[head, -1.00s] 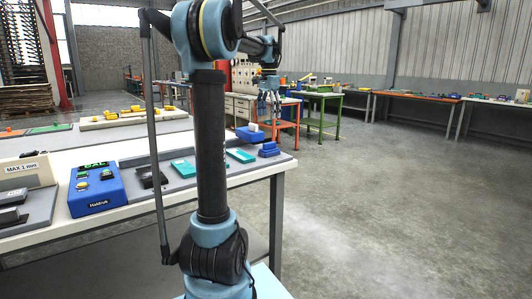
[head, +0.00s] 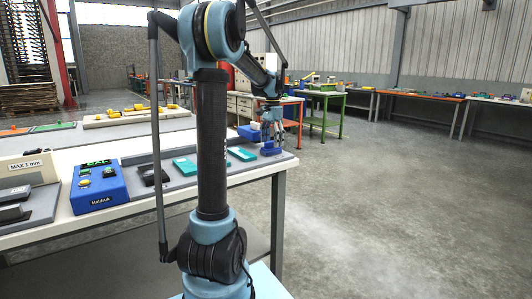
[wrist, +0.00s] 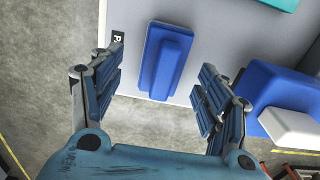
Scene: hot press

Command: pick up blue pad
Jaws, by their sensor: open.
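The blue pad (wrist: 163,60) is a block with a raised ridge along its length, lying on the grey mat at the table's end. In the wrist view it shows between and ahead of the two fingers of my gripper (wrist: 160,95), which are open and empty. The pad also shows in the head view (head: 270,149), partly covered by the fingers. In the head view my gripper (head: 271,135) hangs just above the pad, pointing down.
A second blue block with a white top (wrist: 290,130) lies close to my right finger in the wrist view. Teal pads (head: 243,154) lie along the mat to the left. A blue box (head: 97,188) stands further left. The table edge is close to the pad.

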